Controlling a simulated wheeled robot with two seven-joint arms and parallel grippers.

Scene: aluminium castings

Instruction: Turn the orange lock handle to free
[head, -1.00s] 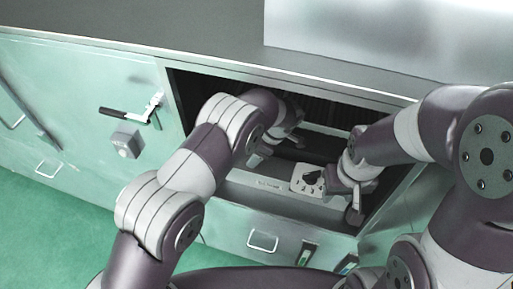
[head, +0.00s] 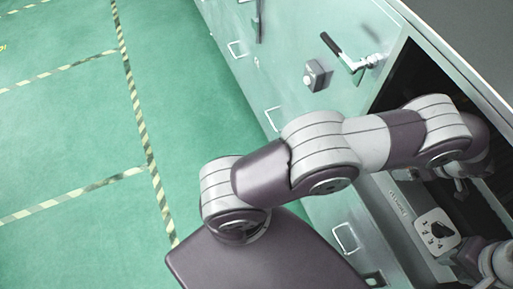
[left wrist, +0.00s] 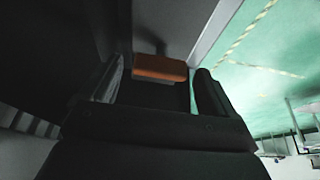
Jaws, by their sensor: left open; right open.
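The orange lock handle (left wrist: 160,67) shows in the left wrist view as a short orange bar between and just beyond the fingers of my left gripper (left wrist: 158,85). The fingers are apart, one on each side, with gaps to the bar; I cannot tell whether either touches it. In the head view my left arm reaches into the dark cabinet opening, its gripper partly hidden behind the forearm, and no orange handle shows. My right gripper (head: 462,262) is open at the lower right, near a pale dial plate (head: 434,232) with a black pointer.
A black-handled lever (head: 331,44) and a small grey box (head: 315,75) stick out from the green cabinet front (head: 275,50). The dark opening (head: 400,80) is framed by cabinet edges around my left arm. The green floor (head: 80,120) at left is clear, with striped tape.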

